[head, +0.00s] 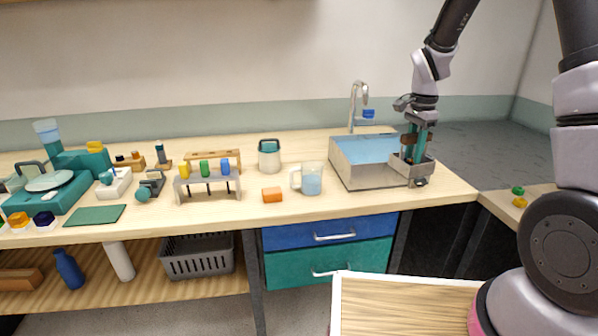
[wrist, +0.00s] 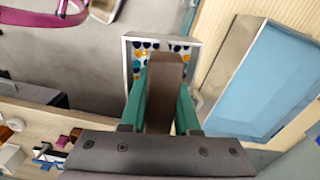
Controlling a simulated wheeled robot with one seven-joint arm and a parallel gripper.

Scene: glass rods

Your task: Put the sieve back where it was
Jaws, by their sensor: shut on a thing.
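The sieve (head: 408,168) is a small grey square box at the right end of the sink. Its brown handle (wrist: 167,70) stands between the teal fingers of my gripper (wrist: 162,110), which is shut on it. In the wrist view the sieve's pale rim (wrist: 129,72) shows beyond the fingers, with dark, orange, teal and white pieces inside. In the head view my gripper (head: 417,142) points down over the sieve. The handle and fingers hide part of its inside. I cannot tell whether its underside touches anything.
The sink (head: 352,170) with blue water and a tap (head: 354,105) is just left of the sieve. A glass jug (head: 311,180), an orange block (head: 272,195) and a rack (head: 208,183) stand further left. Small green and yellow pieces (head: 518,191) lie on the right counter.

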